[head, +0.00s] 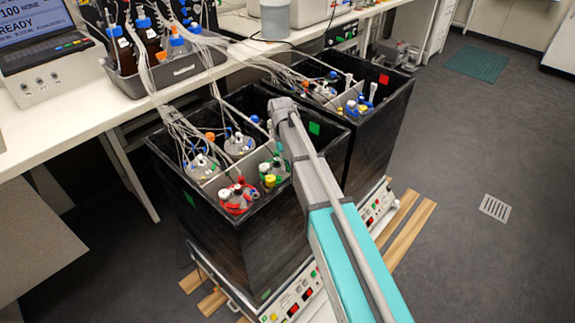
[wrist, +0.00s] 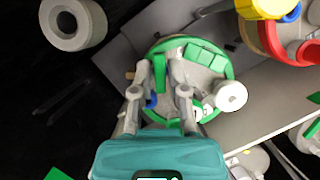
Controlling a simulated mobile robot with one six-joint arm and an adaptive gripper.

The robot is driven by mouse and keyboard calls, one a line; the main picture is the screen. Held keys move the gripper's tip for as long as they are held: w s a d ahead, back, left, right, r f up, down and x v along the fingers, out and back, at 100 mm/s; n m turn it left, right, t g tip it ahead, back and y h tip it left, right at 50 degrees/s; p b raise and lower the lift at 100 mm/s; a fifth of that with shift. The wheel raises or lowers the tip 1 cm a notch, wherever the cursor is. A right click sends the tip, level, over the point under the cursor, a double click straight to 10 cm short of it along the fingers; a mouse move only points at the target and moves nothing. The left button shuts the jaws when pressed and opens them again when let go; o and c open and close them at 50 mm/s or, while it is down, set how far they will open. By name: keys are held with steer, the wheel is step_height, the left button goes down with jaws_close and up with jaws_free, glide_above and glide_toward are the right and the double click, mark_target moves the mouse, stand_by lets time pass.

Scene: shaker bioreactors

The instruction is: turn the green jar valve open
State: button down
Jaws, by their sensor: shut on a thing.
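The green jar (wrist: 228,72) shows in the wrist view as a round grey lid with a green rim, seen from above. The green valve (wrist: 159,73) is an upright green bar at the lid's left side, between my fingertips. My gripper (wrist: 160,78) is shut on it, and the fingers hide part of the lid. A white cap and a blue part also sit on the lid. In the head view, the green jar (head: 270,166) stands in the front black box, and my arm partly covers the area beside it.
A red-rimmed jar (head: 236,198) stands close by in the same black box (head: 245,245). A yellow cap (wrist: 262,8) is near the top right of the wrist view. Loose tubes (head: 180,125) run to the bench.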

steer(key=n+h, duration=0.1)
steer(key=n, duration=0.3)
steer(key=shift+s+a+n+t, duration=0.1)
steer(key=shift+n+t, duration=0.2)
steer(key=shift+t, duration=0.1)
steer(key=shift+n+t+h, duration=0.5)
steer(key=shift+n+h, duration=0.2)
steer(key=shift+n, duration=0.9)
steer(key=c, duration=0.9)
jaws_free()
steer(key=shift+m, duration=0.3)
